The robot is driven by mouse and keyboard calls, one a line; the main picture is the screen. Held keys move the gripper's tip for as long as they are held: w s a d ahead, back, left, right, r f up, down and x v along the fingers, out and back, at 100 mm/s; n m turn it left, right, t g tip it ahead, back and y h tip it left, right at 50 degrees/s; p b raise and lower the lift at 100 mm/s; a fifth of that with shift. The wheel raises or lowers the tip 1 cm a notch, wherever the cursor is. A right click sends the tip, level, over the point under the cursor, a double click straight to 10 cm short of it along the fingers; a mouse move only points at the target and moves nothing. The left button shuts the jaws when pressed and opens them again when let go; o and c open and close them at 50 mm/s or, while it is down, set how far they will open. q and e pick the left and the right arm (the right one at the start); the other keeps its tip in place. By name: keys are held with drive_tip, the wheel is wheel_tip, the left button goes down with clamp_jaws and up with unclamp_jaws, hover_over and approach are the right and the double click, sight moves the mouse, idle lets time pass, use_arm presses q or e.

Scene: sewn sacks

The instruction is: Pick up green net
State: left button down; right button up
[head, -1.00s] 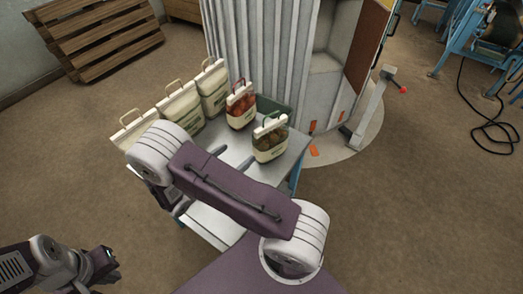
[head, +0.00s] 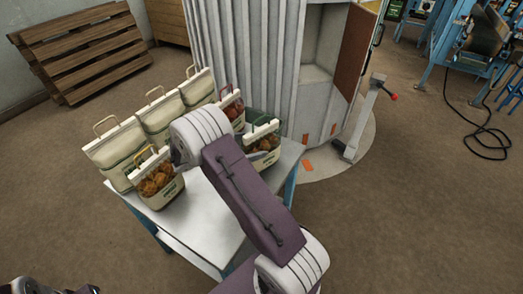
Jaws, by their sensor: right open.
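The sack that best fits the green net (head: 265,150) has a green handle, a cream top band and brownish contents. It stands upright on the right of the grey table (head: 213,212), its left side close behind my right wrist in the picture. My right gripper (head: 178,154) is largely hidden by its own wrist; a small grey part shows near the front-left sack. I see nothing held in it. Of my left arm only a sliver shows at the bottom left edge, with its fingers out of view.
A sack with orange-brown contents (head: 160,184) stands at the table's front left. Several cream sacks (head: 117,150) line the back left, and a reddish one (head: 232,104) is partly covered by my wrist. A ribbed grey cabinet (head: 240,50) rises behind. The table's front middle is clear.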

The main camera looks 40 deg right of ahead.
drive_tip(key=x, duration=0.4)
drive_tip(key=shift+w+d, duration=0.1)
drive_tip(key=c, duration=0.7)
drive_tip(key=shift+r, duration=0.1)
drive_tip(key=c, duration=1.4)
